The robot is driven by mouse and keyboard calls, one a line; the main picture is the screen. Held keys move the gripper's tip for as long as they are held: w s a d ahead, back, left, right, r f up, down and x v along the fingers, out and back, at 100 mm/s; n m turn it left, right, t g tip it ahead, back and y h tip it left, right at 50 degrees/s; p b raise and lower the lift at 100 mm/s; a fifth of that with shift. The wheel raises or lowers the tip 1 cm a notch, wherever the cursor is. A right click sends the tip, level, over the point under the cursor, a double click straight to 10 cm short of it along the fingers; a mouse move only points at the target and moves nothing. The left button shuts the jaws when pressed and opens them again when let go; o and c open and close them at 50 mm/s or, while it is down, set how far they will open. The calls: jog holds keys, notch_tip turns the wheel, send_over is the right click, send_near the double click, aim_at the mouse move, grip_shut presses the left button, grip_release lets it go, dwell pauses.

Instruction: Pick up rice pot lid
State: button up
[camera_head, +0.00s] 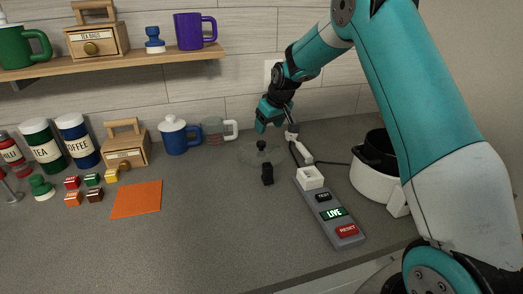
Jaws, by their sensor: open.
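A clear, see-through lid with a black knob (261,146) lies on the grey counter near the back wall; I take it for the rice pot lid. Its glass rim is faint against the counter. The rice pot (372,186), white with a dark inner pot, stands at the right, partly hidden behind my arm. My gripper (275,122) is open and reaches down from the upper right, a little above and behind the knob. It appears empty, and I see no contact with the lid.
A power strip (327,209) with buttons, a white plug and cord lie right of the lid. A small black object (267,174) lies in front of it. The front counter is clear.

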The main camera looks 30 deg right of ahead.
aim_at(261, 142)
jog(key=p+x, duration=0.3)
jog(key=x, duration=0.6)
jog(key=shift+w+a+f, duration=0.1)
jog(key=shift+f, duration=0.05)
jog(key=c, duration=1.1)
